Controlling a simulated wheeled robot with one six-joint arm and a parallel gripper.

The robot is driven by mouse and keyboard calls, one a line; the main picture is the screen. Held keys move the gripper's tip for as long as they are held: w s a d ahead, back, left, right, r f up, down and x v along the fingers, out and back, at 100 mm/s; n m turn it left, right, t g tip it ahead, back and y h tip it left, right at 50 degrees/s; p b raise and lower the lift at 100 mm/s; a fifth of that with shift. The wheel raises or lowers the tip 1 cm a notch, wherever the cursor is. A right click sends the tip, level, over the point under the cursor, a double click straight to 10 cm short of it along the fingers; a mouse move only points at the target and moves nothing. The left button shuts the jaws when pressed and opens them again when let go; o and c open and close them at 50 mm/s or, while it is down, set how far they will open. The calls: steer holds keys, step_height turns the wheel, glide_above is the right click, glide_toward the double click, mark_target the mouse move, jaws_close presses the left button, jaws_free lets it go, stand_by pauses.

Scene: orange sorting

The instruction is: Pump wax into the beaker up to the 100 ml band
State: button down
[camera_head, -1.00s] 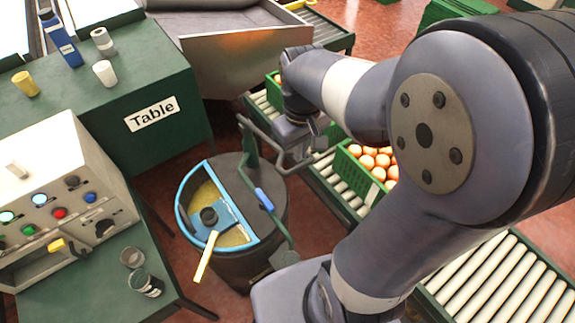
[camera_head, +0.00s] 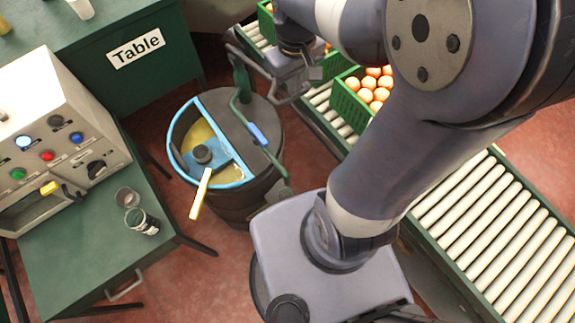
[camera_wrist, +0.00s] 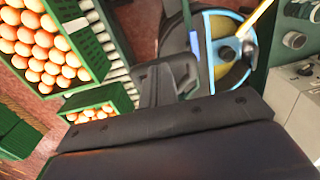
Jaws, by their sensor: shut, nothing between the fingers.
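A dark drum (camera_head: 240,195) with a blue rim holds yellow wax (camera_head: 197,135). A pump (camera_head: 203,154) with a pale yellow lever (camera_head: 200,195) sits on its blue bracket. A clear beaker with dark marks (camera_head: 142,221) stands on the green side table, beside another clear vessel (camera_head: 127,197). Neither fill level is readable. My gripper (camera_head: 288,80) is shut and empty above and behind the drum's right side, apart from the pump lever and beaker. In the wrist view it shows dark (camera_wrist: 175,75), near the drum's blue rim (camera_wrist: 240,75) and the pump lever (camera_wrist: 257,18).
A bar with a blue grip (camera_head: 258,135) crosses the drum's right side, close to my gripper. A control box (camera_head: 60,120) stands on the side table (camera_head: 90,265) at left. A roller conveyor (camera_head: 480,220) and a green crate of oranges (camera_head: 350,105) are at right.

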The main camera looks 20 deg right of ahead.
step_height(320, 180, down, 16)
steer(key=b, duration=1.2)
step_height(320, 180, up, 16)
steer(key=p, duration=1.4)
steer(key=shift+r, duration=0.2)
steer(key=shift+f, duration=0.15)
steer(key=shift+f, duration=0.1)
step_height(320, 180, down, 15)
steer(key=b, duration=1.2)
step_height(320, 180, up, 16)
steer(key=p, duration=1.3)
steer(key=shift+f+p, duration=0.2)
steer(key=shift+p, duration=0.1)
steer(key=shift+f, duration=0.15)
